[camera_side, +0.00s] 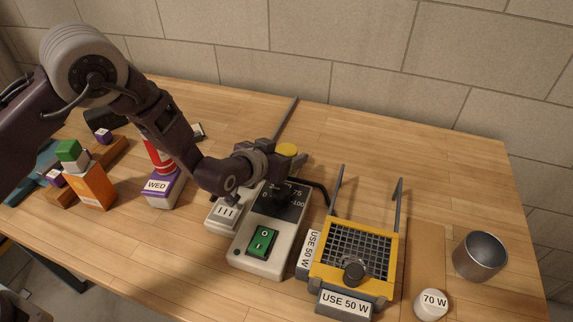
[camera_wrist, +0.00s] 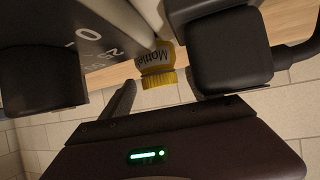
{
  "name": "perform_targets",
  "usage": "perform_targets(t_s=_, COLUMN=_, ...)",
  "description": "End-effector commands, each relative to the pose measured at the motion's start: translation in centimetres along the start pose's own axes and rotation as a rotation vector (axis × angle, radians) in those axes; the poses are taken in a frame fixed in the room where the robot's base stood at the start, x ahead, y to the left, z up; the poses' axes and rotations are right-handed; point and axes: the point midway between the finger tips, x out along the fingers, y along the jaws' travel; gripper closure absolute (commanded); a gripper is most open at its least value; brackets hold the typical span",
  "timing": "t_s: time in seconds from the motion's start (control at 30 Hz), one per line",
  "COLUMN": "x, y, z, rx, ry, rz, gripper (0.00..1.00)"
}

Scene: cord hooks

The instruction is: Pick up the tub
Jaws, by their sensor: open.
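In the wrist view the tub (camera_wrist: 155,68) appears between the two dark fingers, with a partly readable label starting "Mottl". My gripper (camera_side: 283,185) is open over the back part of the control box, on the near side of the tub. In the wrist view the fingers (camera_wrist: 138,66) are wide apart with nothing held. I cannot tell the exact gap to the tub.
The grey control box (camera_side: 240,254) with a green switch (camera_side: 263,243) lies under my gripper. A purple "WED" box (camera_side: 160,198) and blocks are at left.

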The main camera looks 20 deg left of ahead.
Motion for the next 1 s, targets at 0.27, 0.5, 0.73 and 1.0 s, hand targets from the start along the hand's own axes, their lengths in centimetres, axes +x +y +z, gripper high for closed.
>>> perform_targets(t_s=0.27, x=-0.1, y=0.0, z=0.0, rx=0.000, ry=-0.001, rz=0.000, gripper=0.58)
perform_targets(t_s=0.5, x=-0.1, y=0.0, z=0.0, rx=0.000, ry=-0.001, rz=0.000, gripper=1.00)
perform_targets(t_s=0.73, x=-0.1, y=0.0, z=0.0, rx=0.000, ry=0.000, rz=0.000, gripper=1.00)
perform_targets(t_s=1.0, x=-2.4, y=0.1, z=-4.4, rx=-0.001, ry=0.005, rz=0.002, gripper=1.00)
